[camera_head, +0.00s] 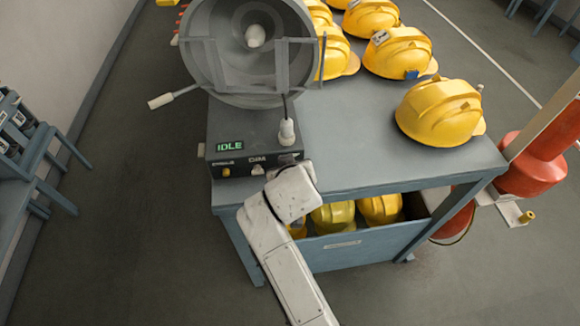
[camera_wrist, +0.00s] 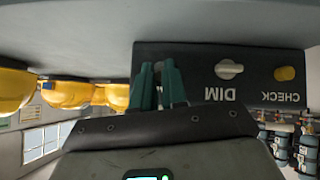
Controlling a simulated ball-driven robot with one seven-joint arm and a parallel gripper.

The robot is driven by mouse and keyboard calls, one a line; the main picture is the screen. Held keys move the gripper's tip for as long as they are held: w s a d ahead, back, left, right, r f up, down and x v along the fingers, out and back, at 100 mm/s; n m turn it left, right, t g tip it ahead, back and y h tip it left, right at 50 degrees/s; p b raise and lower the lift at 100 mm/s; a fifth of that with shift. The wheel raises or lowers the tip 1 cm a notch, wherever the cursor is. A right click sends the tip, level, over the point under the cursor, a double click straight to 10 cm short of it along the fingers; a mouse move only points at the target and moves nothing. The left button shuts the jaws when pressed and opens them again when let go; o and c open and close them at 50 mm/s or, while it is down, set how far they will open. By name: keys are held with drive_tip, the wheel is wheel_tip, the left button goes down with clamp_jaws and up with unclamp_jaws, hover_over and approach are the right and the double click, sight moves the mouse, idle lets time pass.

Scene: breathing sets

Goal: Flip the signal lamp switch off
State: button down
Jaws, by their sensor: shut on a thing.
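The signal lamp (camera_head: 226,72) stands on the bench's left end, its round reflector above a dark control box (camera_head: 235,140). The box front has a green IDLE display, a yellow button (camera_head: 226,172) and a DIM knob (camera_head: 257,169). In the wrist view the box front (camera_wrist: 200,58) appears upside down, with the DIM knob (camera_wrist: 229,69) and yellow CHECK button (camera_wrist: 285,73). My gripper (camera_wrist: 158,66) has its teal fingers close together against the panel, beside the DIM knob. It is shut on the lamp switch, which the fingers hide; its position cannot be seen.
Yellow helmets (camera_head: 440,112) stand on the bench top (camera_head: 350,150), and more lie in a blue bin (camera_head: 340,250) below. A handle (camera_head: 172,97) sticks out left of the lamp. A red cylinder (camera_head: 530,165) stands at the right. The floor (camera_head: 150,220) to the left is clear.

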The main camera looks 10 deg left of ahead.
drive_tip(key=c, duration=1.2)
unclamp_jaws()
drive_tip(key=shift+o, duration=0.2)
drive_tip(key=b+v, duration=0.1)
drive_tip(key=v, duration=0.9)
drive_tip(key=shift+s+r, duration=0.25)
drive_tip(key=shift+s, duration=0.05)
drive_tip(key=shift+d, duration=0.1)
